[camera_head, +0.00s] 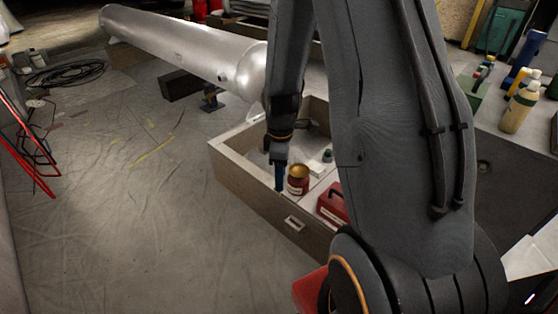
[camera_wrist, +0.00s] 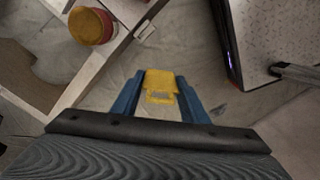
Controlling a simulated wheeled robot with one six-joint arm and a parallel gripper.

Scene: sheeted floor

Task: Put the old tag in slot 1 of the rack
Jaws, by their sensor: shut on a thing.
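My gripper (camera_wrist: 160,100) has two blue fingers, shut on a flat yellow tag (camera_wrist: 160,82) with a rectangular opening near its lower edge. The tag sits between the fingers in the wrist view; no writing on it can be read. In the head view my gripper (camera_head: 279,188) points down at the open wooden box, just left of a can; the tag cannot be made out there. I cannot pick out a rack or a numbered slot in either view.
The wooden box (camera_head: 240,173) holds a red can with a yellow top (camera_head: 298,184), also in the wrist view (camera_wrist: 91,26), and a red case (camera_head: 333,204). A silver tank (camera_head: 185,48) lies behind. Bottles (camera_head: 519,108) stand right.

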